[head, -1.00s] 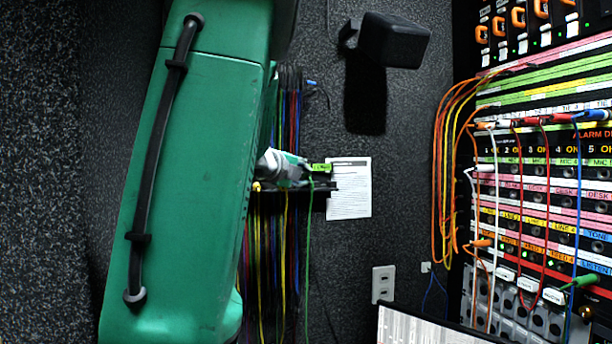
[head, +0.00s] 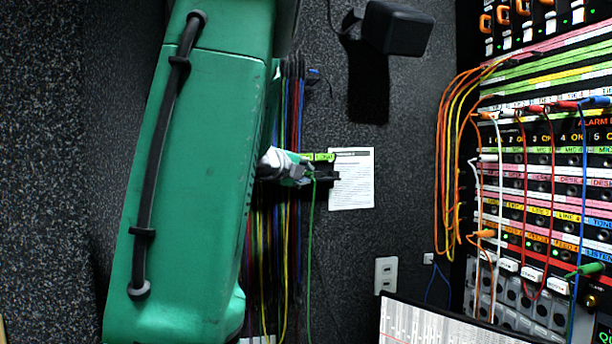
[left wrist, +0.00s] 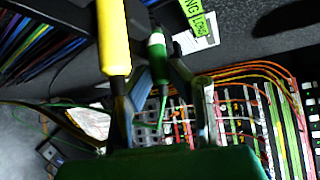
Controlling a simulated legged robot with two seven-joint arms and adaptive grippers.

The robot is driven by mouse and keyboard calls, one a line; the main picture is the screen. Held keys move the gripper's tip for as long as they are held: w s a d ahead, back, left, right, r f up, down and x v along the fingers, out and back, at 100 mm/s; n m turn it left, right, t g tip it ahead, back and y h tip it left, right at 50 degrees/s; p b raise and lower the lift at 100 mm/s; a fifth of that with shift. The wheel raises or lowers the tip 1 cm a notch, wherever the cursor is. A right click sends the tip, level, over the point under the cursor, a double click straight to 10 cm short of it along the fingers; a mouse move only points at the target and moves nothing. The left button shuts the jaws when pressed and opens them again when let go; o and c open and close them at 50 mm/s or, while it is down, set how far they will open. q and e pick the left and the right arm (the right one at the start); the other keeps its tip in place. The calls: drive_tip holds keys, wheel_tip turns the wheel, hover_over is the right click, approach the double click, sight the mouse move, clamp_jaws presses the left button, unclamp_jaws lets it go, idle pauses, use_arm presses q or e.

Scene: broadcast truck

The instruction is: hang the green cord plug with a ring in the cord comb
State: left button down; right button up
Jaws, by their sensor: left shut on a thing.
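My left gripper (head: 308,173) is at the cord comb (head: 325,178), a dark bar on the back wall. In the left wrist view, the gripper (left wrist: 160,78) is shut on the green cord plug (left wrist: 157,52), which has a pale ring near its top. Its thin green cord (head: 313,240) hangs straight down in the head view. A yellow plug (left wrist: 113,40) stands close beside it in the left wrist view. The fingers hide much of the comb, so I cannot tell whether the plug sits in a slot. My right gripper is not in view.
Several coloured cords (head: 285,220) hang just left of the comb, partly behind my arm. Green labels (head: 318,157) and a white printed sheet (head: 351,178) are beside it. A patch panel (head: 540,180) with plugged cords stands at right. A black box (head: 396,28) is above.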

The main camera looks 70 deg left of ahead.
use_arm(q)
drive_tip(key=shift+a, duration=0.2)
idle(0.4)
drive_tip(key=c, duration=1.4)
unclamp_jaws()
drive_tip(key=o, duration=1.1)
drive_tip(key=shift+d+f, duration=0.1)
drive_tip(key=shift+d, duration=0.25)
drive_tip(key=shift+s+d, duration=0.15)
drive_tip(key=shift+d, duration=1.05)
drive_tip(key=shift+d, duration=0.1)
